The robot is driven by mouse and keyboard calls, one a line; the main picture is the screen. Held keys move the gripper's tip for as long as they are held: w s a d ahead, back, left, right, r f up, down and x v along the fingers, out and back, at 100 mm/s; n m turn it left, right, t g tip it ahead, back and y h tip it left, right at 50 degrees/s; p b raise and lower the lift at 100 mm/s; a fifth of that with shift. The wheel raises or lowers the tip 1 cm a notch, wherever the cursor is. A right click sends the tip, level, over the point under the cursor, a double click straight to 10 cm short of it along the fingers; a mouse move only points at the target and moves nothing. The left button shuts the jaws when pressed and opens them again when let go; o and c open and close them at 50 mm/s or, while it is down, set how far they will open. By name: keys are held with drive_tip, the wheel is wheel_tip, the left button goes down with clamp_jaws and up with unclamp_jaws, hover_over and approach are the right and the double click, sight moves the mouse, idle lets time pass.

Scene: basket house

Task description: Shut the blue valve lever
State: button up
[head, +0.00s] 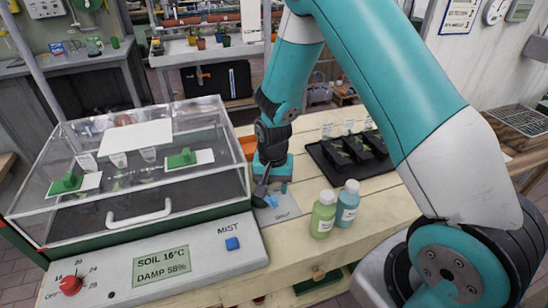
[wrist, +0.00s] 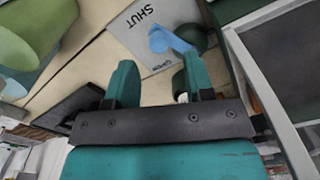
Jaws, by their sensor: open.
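The blue valve lever (wrist: 158,41) shows in the wrist view on a pale grey plate (wrist: 128,30) marked SHUT and OPEN. It lies just beyond my fingertips, beside a dark green round part; its exact angle is hard to tell. My gripper (wrist: 157,62) is open, with its two teal fingers apart and nothing seen between them. In the head view my gripper (head: 262,190) points down over the plate (head: 286,206), beside the terrarium's right side. Only a small blue bit of the lever (head: 271,201) shows there; the rest is hidden by my gripper.
The clear-lidded terrarium case (head: 140,210) stands close on the left, with a control panel (head: 160,268) in front. A green bottle (head: 323,217) and a blue bottle (head: 347,206) stand close to the right. A black seedling tray (head: 330,172) lies behind them.

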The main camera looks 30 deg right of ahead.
sight(274, 197)
wheel_tip(274, 197, up, 12)
drive_tip(key=b, duration=0.1)
drive_tip(key=shift+r, duration=0.25)
drive_tip(key=w+d+f+g+y+b, duration=0.2)
drive_tip(key=w+d+g+b, duration=0.2)
drive_tip(key=w+b, duration=0.2)
drive_tip(key=shift+y, duration=0.3)
drive_tip(key=x, duration=1.7)
